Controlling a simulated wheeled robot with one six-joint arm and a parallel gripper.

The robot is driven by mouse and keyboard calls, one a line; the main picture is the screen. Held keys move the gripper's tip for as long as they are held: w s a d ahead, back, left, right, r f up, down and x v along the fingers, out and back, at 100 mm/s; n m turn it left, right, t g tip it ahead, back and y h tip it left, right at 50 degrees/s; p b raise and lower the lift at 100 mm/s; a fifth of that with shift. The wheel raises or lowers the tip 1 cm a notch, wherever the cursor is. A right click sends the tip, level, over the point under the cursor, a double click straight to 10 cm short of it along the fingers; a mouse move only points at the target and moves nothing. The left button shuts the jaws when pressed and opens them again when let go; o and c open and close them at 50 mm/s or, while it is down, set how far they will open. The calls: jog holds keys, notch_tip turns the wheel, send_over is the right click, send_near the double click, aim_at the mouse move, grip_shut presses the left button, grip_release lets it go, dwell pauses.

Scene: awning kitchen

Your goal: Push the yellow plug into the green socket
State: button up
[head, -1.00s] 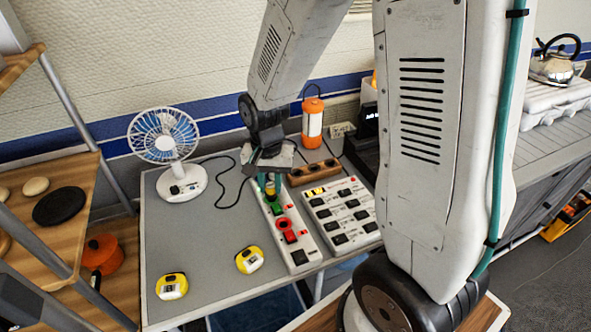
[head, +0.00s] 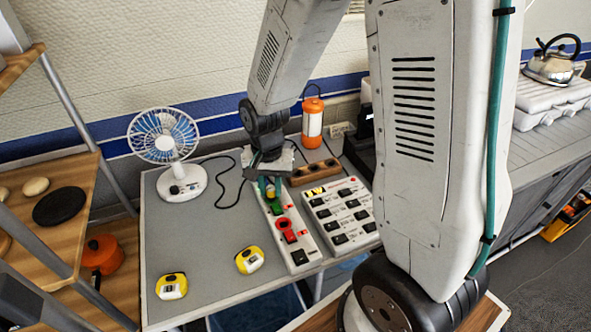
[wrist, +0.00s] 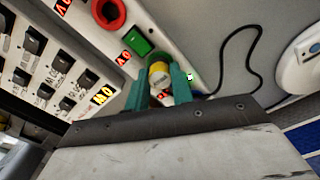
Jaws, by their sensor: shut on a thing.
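The yellow plug (wrist: 158,72) is a short cylinder between the two teal fingers of my gripper (wrist: 159,82) in the wrist view. My gripper is shut on it. In the head view my gripper (head: 269,187) is low over the far part of a white power strip (head: 301,257), with little of the plug showing. A green square piece (wrist: 138,47) on the strip lies just beyond the plug.
A red ring socket (wrist: 108,12) is farther along the strip. A white panel with black switches (head: 342,215) stands right of it. A brown socket block (head: 314,171) and an orange lantern (head: 312,122) are behind. A fan (head: 165,140) and yellow tape measures (head: 249,260) are left.

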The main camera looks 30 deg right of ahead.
aim_at(272, 189)
jog(key=shift+f, duration=0.15)
dwell(0.4)
jog(key=o, duration=1.3)
jog(key=shift+r, duration=3.5)
jog(key=shift+s+n, duration=0.2)
jog(key=shift+n, duration=0.2)
jog(key=s+r+n, duration=0.3)
jog(key=s+r, duration=0.4)
jog(key=s, duration=0.2)
jog(key=s+r+n+t, duration=0.1)
jog(key=s+r+n, duration=0.3)
jog(key=s+r, duration=0.4)
jog(key=shift+s+d, duration=0.35)
jog(key=shift+s, duration=0.85)
